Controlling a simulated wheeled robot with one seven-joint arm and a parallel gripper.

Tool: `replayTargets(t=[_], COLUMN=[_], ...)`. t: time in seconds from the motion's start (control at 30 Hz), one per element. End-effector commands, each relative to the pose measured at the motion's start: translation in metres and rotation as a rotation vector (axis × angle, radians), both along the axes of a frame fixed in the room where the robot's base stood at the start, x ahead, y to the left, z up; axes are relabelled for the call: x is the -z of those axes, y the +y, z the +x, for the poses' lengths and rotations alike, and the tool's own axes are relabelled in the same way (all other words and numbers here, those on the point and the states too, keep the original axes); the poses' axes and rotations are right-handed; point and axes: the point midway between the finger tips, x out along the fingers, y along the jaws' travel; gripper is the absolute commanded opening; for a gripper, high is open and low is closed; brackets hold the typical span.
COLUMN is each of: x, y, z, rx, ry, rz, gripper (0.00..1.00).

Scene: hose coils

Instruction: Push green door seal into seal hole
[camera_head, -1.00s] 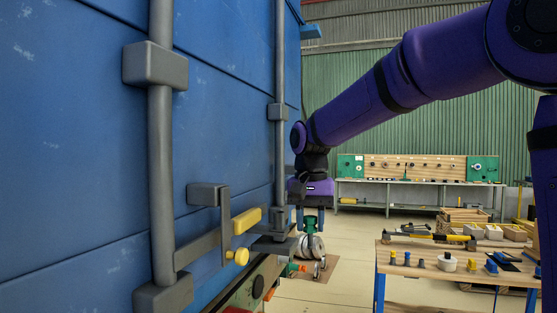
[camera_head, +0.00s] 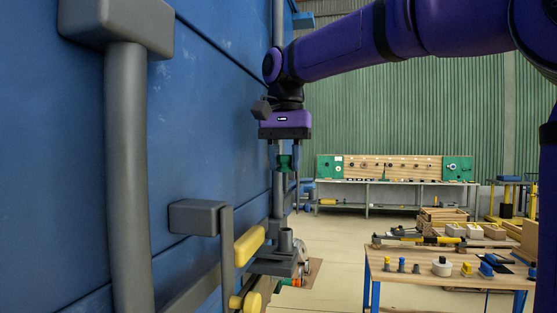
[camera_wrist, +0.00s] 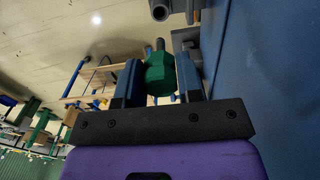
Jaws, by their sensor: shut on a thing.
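The green door seal (camera_head: 284,163) is between the fingers of my gripper (camera_head: 284,168), which points down and is shut on it. In the wrist view, the seal (camera_wrist: 160,76) shows as a green faceted body with a dark grey tip between the blue fingers of my gripper (camera_wrist: 159,72). Below the gripper in the head view, a short upright grey tube (camera_head: 286,240) stands on a dark bracket at the blue door; it looks like the seal hole. The seal is above it and apart from it. The tube's inside is hidden in the head view.
The blue container door (camera_head: 210,120) fills the left, with a thick grey rod (camera_head: 127,180) and a yellow-handled latch (camera_head: 249,246) in front. A wooden workbench (camera_head: 440,273) with tools stands at right. Open floor lies between.

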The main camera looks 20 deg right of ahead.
Motion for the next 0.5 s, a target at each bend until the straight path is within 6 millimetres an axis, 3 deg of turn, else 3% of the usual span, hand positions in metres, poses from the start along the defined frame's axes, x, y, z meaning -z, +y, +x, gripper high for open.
replayTargets(t=[0.5], x=[0.0094], y=[0.0002], z=[-0.0003], rx=[0.000], ry=[0.001], rz=[-0.001], gripper=[0.05])
